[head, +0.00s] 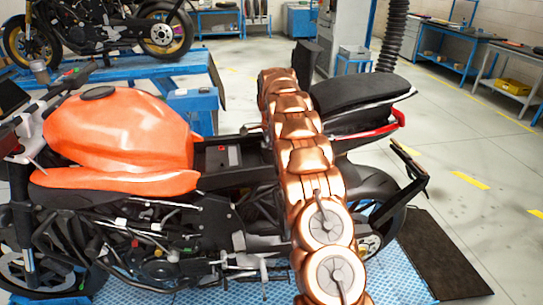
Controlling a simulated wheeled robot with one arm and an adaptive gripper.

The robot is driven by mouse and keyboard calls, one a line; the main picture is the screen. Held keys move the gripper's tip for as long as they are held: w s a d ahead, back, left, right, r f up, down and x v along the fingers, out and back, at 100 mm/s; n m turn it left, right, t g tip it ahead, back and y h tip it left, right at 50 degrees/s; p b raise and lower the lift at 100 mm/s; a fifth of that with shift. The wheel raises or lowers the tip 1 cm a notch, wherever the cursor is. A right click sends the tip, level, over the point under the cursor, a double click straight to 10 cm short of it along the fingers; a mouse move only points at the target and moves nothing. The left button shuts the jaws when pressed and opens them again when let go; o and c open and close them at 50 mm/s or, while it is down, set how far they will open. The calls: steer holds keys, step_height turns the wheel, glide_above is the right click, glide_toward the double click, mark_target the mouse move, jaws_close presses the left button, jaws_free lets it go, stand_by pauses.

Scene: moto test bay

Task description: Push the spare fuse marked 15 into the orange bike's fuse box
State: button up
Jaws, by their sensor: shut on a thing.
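The orange bike (120,130) stands side-on, with its orange tank at the left. Between the tank and the seat is an open black bay (215,165). A small red part (222,148) and a pale patch show inside it, but I cannot make out the fuse box or its slots at this size. My copper-coloured arm rises from the bottom across the bike's rear and covers the right part of the bay. My gripper is not visible, and neither is the spare fuse marked 15.
The black seat (362,97) and tail lie right of my arm. The bike stands on a blue platform (215,290). A dark mat (445,255) lies at lower right. Another motorcycle (105,30) stands on a blue lift behind. Benches line the right wall, with open floor before them.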

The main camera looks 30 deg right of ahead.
steer(key=shift+f, duration=0.1)
steer(key=o, duration=0.7)
steer(key=shift+o, duration=0.2)
steer(key=shift+r, duration=3.7)
steer(key=shift+r, duration=0.15)
